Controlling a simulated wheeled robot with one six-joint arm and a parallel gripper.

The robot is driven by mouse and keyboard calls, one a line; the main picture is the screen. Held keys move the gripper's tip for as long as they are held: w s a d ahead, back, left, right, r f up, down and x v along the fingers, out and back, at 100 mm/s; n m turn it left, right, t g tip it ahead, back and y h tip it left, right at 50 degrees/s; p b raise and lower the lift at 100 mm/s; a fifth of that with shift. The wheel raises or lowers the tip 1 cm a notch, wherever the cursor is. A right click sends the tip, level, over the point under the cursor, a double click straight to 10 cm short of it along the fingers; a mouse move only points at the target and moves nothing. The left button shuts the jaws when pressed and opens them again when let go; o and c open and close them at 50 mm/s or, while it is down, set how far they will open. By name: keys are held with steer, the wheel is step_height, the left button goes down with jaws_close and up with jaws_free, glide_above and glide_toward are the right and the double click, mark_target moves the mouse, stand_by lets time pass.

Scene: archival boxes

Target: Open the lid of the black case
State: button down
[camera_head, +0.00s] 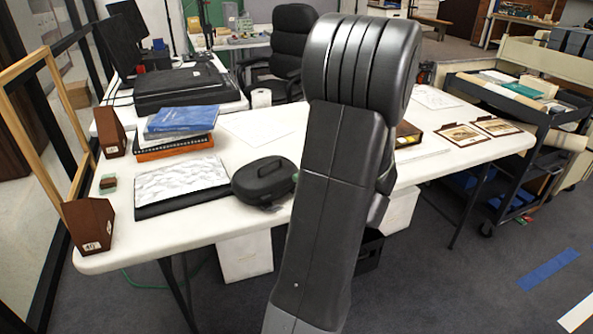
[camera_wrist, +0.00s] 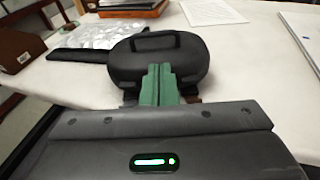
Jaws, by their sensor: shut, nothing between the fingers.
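The black case (camera_head: 264,180) is a rounded, closed shell lying on the white table (camera_head: 262,138), beside the dark pad with crumpled white sheets. In the wrist view the case (camera_wrist: 158,58) is straight ahead, with a handle loop on top and its lid down. My gripper (camera_wrist: 159,80) shows green fingertips, shut together with nothing between them. The fingertips are in front of the near side of the case; I cannot tell whether they touch it.
The dark pad with white sheets (camera_head: 182,186) lies left of the case. Stacked books (camera_head: 180,125) stand behind it. Brown box files (camera_head: 90,222) stand at the table's left edge. Bare table lies right of the case.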

mark_target(279, 179)
steer(key=x, duration=0.9)
steer(key=shift+w+a+f, duration=0.1)
steer(key=shift+w+a, duration=0.05)
steer(key=shift+a, duration=0.05)
steer(key=shift+a+r+p, duration=0.1)
steer(key=shift+r+p, duration=0.4)
steer(key=shift+p, duration=0.2)
steer(key=shift+w, duration=0.1)
